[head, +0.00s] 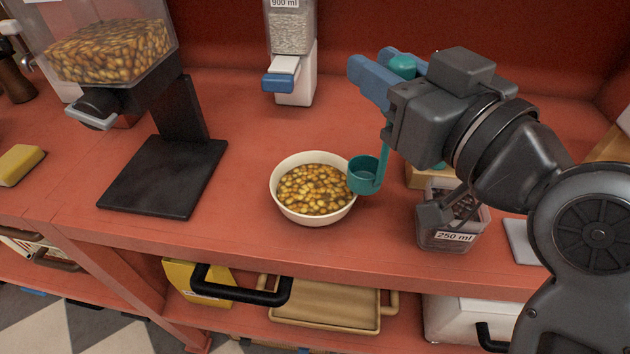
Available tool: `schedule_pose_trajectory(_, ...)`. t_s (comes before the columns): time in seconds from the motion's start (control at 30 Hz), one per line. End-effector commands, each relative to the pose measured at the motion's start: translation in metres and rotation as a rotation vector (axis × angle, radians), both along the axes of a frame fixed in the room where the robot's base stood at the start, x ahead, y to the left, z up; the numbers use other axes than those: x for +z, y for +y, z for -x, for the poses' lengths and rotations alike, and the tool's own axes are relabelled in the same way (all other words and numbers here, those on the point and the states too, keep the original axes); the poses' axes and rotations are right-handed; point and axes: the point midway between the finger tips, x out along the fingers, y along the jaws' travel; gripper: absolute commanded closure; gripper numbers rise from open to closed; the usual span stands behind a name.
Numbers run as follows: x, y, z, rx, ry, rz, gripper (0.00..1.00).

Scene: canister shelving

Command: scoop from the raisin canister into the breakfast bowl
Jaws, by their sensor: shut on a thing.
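My gripper (388,77) is shut on the handle of a teal scoop (364,174). The scoop hangs down from the blue fingers, with its cup at the right rim of a cream bowl (283,207). I cannot tell whether the cup touches the rim. The inside of the cup looks teal, with no raisins clearly seen. The bowl holds yellow-brown pieces. A clear canister (438,236) labelled 250 ml stands right of the bowl, below my arm, with dark contents that look like raisins. My arm hides part of it.
A large dispenser (165,160) with a black base stands left of the bowl. A 900 ml dispenser (297,85) with a blue lever stands behind. A yellow block (18,164) lies far left. The red counter (240,190) is clear around the bowl's left side.

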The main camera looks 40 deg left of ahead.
Motion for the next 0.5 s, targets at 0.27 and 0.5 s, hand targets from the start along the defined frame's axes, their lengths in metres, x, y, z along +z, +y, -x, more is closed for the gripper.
schedule_pose_trajectory(0.27,0.016,-0.016,-0.007,-0.002,-0.002,0.001,1.0)
schedule_pose_trajectory(0.5,0.03,-0.031,-0.014,-0.002,-0.003,0.001,1.0)
